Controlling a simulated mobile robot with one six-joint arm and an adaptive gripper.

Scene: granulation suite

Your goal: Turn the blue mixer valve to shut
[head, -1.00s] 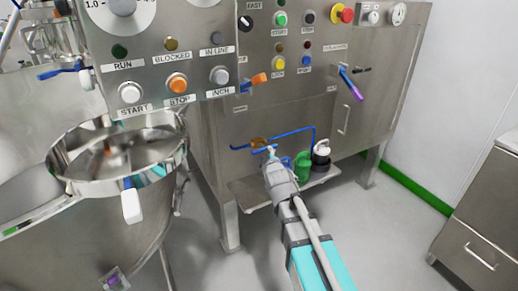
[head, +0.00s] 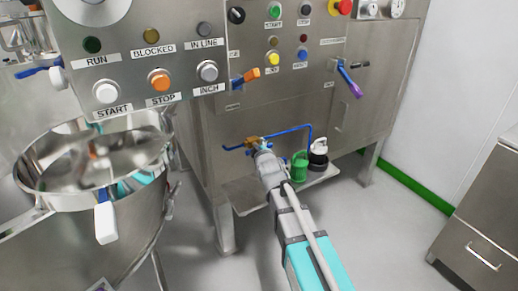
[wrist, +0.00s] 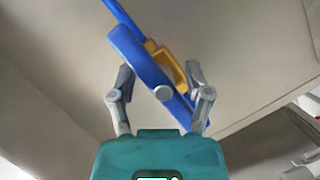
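The blue valve handle (wrist: 143,62) shows large in the wrist view, on a brass body (wrist: 168,65), and slants from upper left to lower right. In the head view the brass valve (head: 253,141) sits low on the steel machine, joined to a blue pipe (head: 291,130). My gripper (wrist: 160,78) is at the valve with its two fingers apart, one on each side of the handle. The handle's lower end overlaps the right finger. I cannot tell whether either finger touches it. In the head view my gripper (head: 264,152) hides part of the valve.
A green container (head: 300,165) and a dark, white-topped one (head: 318,154) stand on a low shelf right of my gripper. Above are an orange handle (head: 245,77) and a blue-purple lever (head: 349,79). A steel bowl (head: 45,205) is at left.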

